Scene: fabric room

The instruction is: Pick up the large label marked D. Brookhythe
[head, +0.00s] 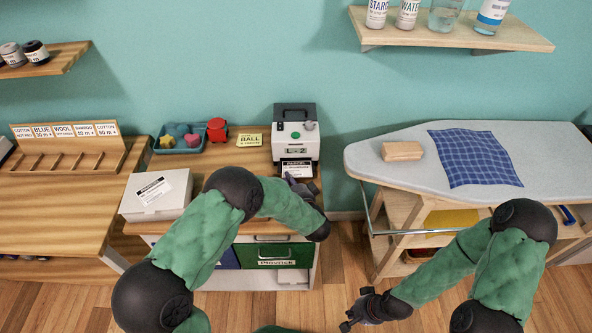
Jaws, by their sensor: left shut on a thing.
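A white label (296,167) with a dark header band and small print sits at the front of the label printer (295,133); its name is too small to read surely. My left gripper (291,178) reaches over the cabinet top to the label's lower edge and is shut on it. The fingers are small and partly hidden by my own arm. My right gripper (350,309) is open and empty, low over the floor in front of the ironing board.
A white box (156,194) with a label stands left on the cabinet. A blue tray (180,138), a red object (217,130) and a yellow card (250,140) lie behind. The ironing board (365,158) at right holds a wooden block (402,151) and blue checked cloth (474,158).

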